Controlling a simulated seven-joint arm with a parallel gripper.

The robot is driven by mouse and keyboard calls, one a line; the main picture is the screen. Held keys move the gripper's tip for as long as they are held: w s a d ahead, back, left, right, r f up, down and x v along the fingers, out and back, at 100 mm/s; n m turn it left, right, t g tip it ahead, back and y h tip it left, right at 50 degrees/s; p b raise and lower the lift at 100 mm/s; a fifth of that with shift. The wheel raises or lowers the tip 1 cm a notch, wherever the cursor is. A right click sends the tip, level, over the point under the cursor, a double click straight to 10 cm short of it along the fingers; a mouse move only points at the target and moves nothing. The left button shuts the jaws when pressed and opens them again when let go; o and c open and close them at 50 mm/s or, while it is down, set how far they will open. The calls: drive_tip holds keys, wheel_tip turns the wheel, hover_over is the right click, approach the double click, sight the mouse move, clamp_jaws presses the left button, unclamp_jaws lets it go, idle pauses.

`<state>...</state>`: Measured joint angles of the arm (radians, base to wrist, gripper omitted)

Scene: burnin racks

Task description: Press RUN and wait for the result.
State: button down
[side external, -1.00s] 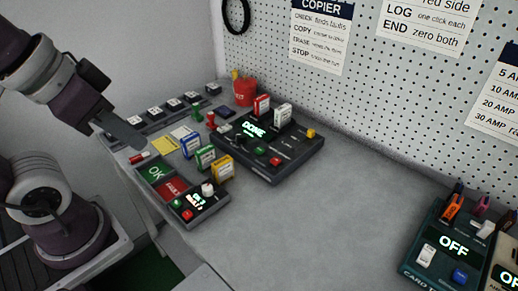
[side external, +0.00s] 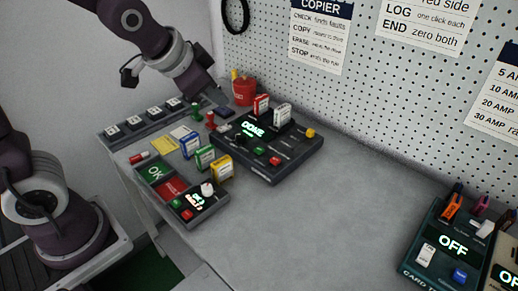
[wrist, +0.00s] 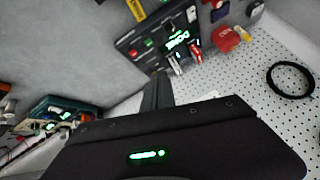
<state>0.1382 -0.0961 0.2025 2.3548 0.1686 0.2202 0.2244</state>
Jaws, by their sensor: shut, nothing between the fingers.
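A dark copier box (side external: 282,170) stands on the bench by the pegboard. Its lit display (side external: 253,130) seems to read DONE. It has a green button (side external: 260,151), a red button (side external: 275,162) and a yellow button (side external: 310,132); their labels are too small to read. A red card (side external: 262,105) and a white card (side external: 283,114) stand in its back. The copier also shows in the wrist view (wrist: 138,40). My gripper (side external: 220,103) is shut and empty, behind the copier's left end; its fingers (wrist: 157,88) show in the wrist view.
A small console (side external: 208,215) with green OK and red pads lies front left, with blue, green and yellow cards behind it. A red bucket (side external: 244,92) stands near my gripper. Devices with a display reading OFF (side external: 453,246) stand far right. The middle bench is clear.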

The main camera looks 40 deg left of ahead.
sight(257, 151)
drive_tip(key=w+f+m+t, duration=0.1)
drive_tip(key=w+f+m, duration=0.3)
drive_tip(key=w+f, duration=0.4)
drive_tip(key=w, duration=0.3)
drive_tip(key=shift+f+t, duration=0.3)
drive_tip(key=shift+w, duration=0.1)
drive_tip(key=shift+f, duration=4.4)
drive_tip(key=shift+f, duration=0.15)
drive_tip(key=shift+f, duration=0.25)
drive_tip(key=shift+f, duration=0.5)
drive_tip(key=shift+r, duration=0.9)
